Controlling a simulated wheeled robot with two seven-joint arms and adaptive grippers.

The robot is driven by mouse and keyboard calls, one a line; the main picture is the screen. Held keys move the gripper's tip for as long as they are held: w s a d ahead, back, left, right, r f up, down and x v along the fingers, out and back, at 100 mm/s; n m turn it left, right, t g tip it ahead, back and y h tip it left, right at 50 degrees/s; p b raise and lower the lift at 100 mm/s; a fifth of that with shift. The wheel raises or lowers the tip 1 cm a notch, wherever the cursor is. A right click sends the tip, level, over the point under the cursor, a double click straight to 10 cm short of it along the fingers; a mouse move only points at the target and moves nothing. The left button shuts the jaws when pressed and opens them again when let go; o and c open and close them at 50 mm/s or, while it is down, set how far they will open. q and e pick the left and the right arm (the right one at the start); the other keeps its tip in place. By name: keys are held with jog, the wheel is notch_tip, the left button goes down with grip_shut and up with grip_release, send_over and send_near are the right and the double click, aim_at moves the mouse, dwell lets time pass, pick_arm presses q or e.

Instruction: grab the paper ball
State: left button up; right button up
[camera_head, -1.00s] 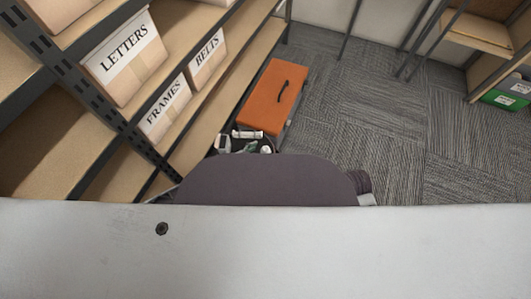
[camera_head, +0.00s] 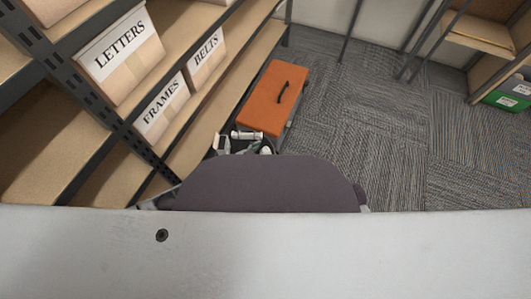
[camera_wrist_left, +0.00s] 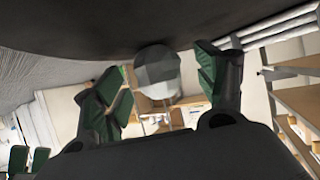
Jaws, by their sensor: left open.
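The paper ball (camera_wrist_left: 158,72) is a pale grey, faceted lump in the left wrist view. It sits against or close to a dark surface (camera_wrist_left: 110,28) that fills the top of that view. My left gripper (camera_wrist_left: 163,88) is open, with its green-padded fingers on either side of the ball. I cannot tell whether either finger touches it. In the head view, pale and dark parts of my left gripper (camera_head: 245,143) show small, just beyond my own body. The ball cannot be made out clearly there.
An orange case (camera_head: 272,98) with a black handle lies beyond the gripper. Shelving with boxes labelled LETTERS (camera_head: 119,52), FRAMES (camera_head: 160,106) and BELTS (camera_head: 207,58) stands at left. A green box (camera_head: 508,94) is at far right. Carpet (camera_head: 380,140) is clear at right.

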aim_at(263, 151)
pick_arm(q)
jog(key=c, duration=0.8)
jog(key=shift+r, duration=0.1)
jog(key=shift+r+p, duration=0.2)
jog(key=shift+p, duration=0.1)
notch_tip(263, 151, up, 4)
jog(key=p, duration=0.3)
jog(key=shift+f+p, duration=0.15)
jog(key=shift+p, duration=0.25)
jog(key=shift+r+p, duration=0.5)
jog(key=shift+p, duration=0.05)
pick_arm(e)
jog(key=s+d+r+g+h, duration=0.1)
jog(key=d+r+g+h, duration=0.15)
jog(key=r, duration=0.75)
pick_arm(q)
jog(key=shift+r+p, duration=1.55)
jog(key=shift+p, duration=0.05)
jog(key=shift+r+p, duration=0.8)
jog(key=shift+p, duration=0.1)
pick_arm(e)
notch_tip(263, 151, down, 7)
jog(key=s+d, duration=0.1)
jog(key=d, duration=0.1)
jog(key=shift+g, duration=0.45)
